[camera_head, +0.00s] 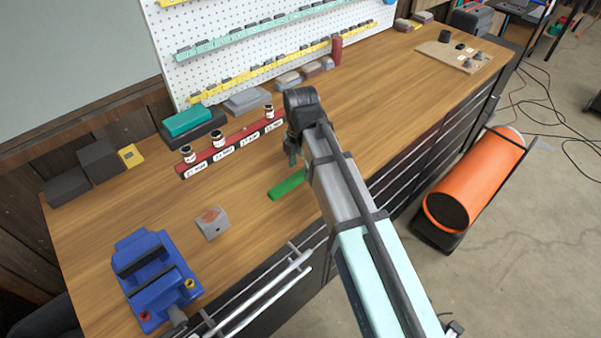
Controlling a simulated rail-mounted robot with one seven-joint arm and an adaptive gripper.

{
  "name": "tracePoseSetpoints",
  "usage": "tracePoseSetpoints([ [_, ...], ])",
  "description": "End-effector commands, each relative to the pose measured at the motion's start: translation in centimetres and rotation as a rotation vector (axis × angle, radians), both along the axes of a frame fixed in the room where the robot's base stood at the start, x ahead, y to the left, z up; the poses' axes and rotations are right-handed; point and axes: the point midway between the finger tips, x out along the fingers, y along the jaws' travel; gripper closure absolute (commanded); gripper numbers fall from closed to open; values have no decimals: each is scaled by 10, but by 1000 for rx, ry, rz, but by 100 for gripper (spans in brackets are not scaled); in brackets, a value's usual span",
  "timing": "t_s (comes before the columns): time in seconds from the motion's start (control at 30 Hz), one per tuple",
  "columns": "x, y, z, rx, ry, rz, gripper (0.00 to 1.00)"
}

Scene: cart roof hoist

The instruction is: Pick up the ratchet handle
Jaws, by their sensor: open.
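My gripper (292,156) is at the end of my arm, pointing down over the wooden workbench (385,90). It is small and dark in this view and open. A flat green bar (287,185) lies on the bench just below and in front of my gripper, with my arm close to its right end. I cannot make out a ratchet shape for certain; part of the bench behind my arm is hidden. A red rail (230,145) with white labels holds several small sockets to the left of my gripper.
A blue vise (155,280) stands at the bench's near left corner, with a grey block (212,222) beside it. A teal-topped box (189,122) and dark boxes (100,160) stand behind. A pegboard (230,45) rises at the back. An orange cylinder (475,180) stands beside the bench.

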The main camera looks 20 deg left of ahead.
Motion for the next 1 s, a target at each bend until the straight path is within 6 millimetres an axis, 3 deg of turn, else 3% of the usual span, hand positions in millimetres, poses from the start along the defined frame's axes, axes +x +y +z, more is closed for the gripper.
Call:
tracePoseSetpoints([
  [0.23,0,0,-20,0,0,0,40],
  [0.5,0,0,-22,1,-1,0,40],
  [0.53,0,0,-22,1,-1,0,43],
  [0.7,0,0,-22,0,0,0,100],
  [1.0,0,0,-22,0,0,0,100],
])
